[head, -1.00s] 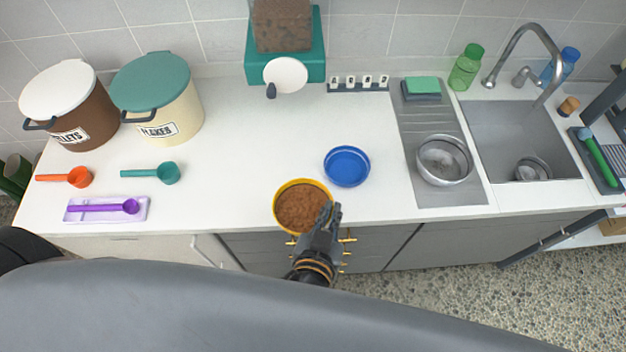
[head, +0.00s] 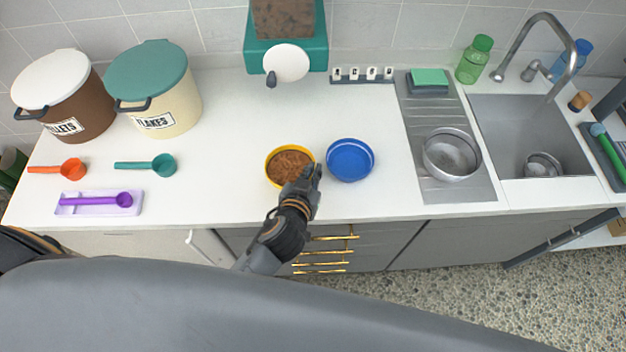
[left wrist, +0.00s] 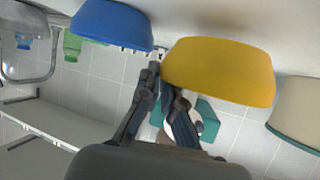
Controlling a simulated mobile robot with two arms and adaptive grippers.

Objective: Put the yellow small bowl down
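The yellow small bowl (head: 268,169), filled with brown food, is upright near the counter's front edge, just left of the blue bowl (head: 351,161). It is at or very close to counter height; I cannot tell whether its base touches. My left gripper (head: 308,178) is at the bowl's right front rim. In the left wrist view, turned upside down, the fingers (left wrist: 160,82) meet the near side of the yellow bowl (left wrist: 222,70), one passing behind its wall, and look closed on the rim. The blue bowl (left wrist: 112,24) is beside it, apart. My right gripper is not in view.
The white counter (head: 230,120) is clear behind and left of the yellow bowl. A teal scoop (head: 163,165), an orange scoop (head: 72,168) and a purple scoop (head: 122,199) lie left. A metal bowl (head: 450,155) stands right, by the sink. A dispenser (head: 286,55) stands behind.

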